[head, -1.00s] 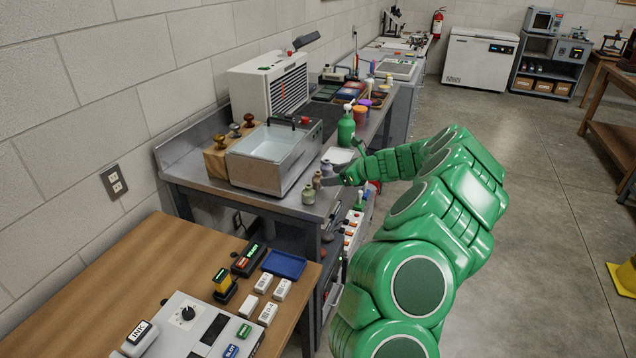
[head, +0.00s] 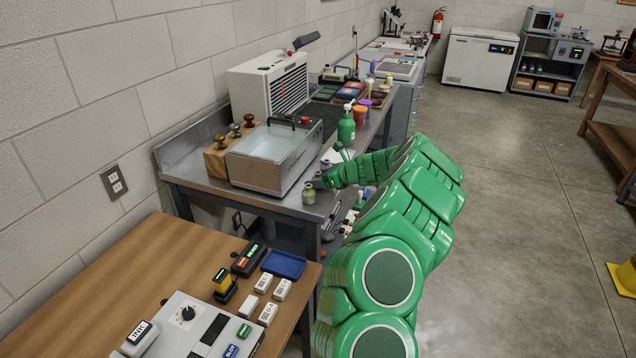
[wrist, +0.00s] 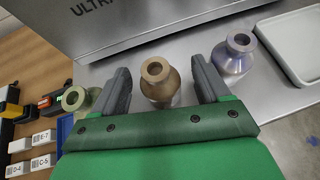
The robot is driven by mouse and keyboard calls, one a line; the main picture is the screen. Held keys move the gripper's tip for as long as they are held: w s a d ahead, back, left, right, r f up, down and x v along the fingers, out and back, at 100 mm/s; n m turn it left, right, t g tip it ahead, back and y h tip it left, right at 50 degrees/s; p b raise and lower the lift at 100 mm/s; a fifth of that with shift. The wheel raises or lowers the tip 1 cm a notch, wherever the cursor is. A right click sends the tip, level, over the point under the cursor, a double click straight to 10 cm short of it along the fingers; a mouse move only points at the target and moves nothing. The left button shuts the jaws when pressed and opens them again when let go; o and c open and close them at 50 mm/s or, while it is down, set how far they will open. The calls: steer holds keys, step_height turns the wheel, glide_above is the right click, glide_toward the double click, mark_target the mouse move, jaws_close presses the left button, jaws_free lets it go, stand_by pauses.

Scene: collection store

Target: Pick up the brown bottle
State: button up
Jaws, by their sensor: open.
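The brown bottle (wrist: 160,84) stands upright in the wrist view, its round open mouth facing the camera. My gripper (wrist: 162,78) is open, with one dark finger on each side of the bottle. A gap shows on both sides, so neither finger clearly touches it. A pale green bottle (wrist: 76,99) stands outside the left finger, and a purplish bottle (wrist: 234,54) stands beyond the right finger. In the head view my gripper (head: 319,182) is at the bench edge behind the green bottle (head: 309,194), and it mostly hides the brown bottle.
The metal ultrasonic bath (head: 262,180) stands close behind the bottles. A white tray (wrist: 296,44) lies to the right in the wrist view. A green pump bottle (head: 346,128) stands farther back. A wooden table (head: 150,262) with labelled blocks is in front.

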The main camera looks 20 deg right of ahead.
mark_target(318, 172)
steer(key=shift+w+a+f, duration=0.1)
steer(key=shift+w+a, duration=0.05)
steer(key=shift+w, duration=0.05)
steer(key=c, duration=1.1)
steer(key=shift+r, duration=0.5)
step_height(318, 172, up, 2)
steer(key=shift+s+r, duration=0.1)
steer(key=shift+r, duration=0.1)
steer(key=s+a+r, duration=0.1)
steer(key=s+r, duration=0.2)
steer(key=s, duration=0.1)
steer(key=s+a+r, duration=0.1)
steer(key=s+r, duration=0.2)
steer(key=s, duration=0.2)
steer(key=s+a+r, duration=0.1)
steer(key=s+r, duration=0.2)
steer(key=s, duration=0.1)
steer(key=shift+s+a+r, duration=0.2)
steer(key=shift+a+r, duration=0.1)
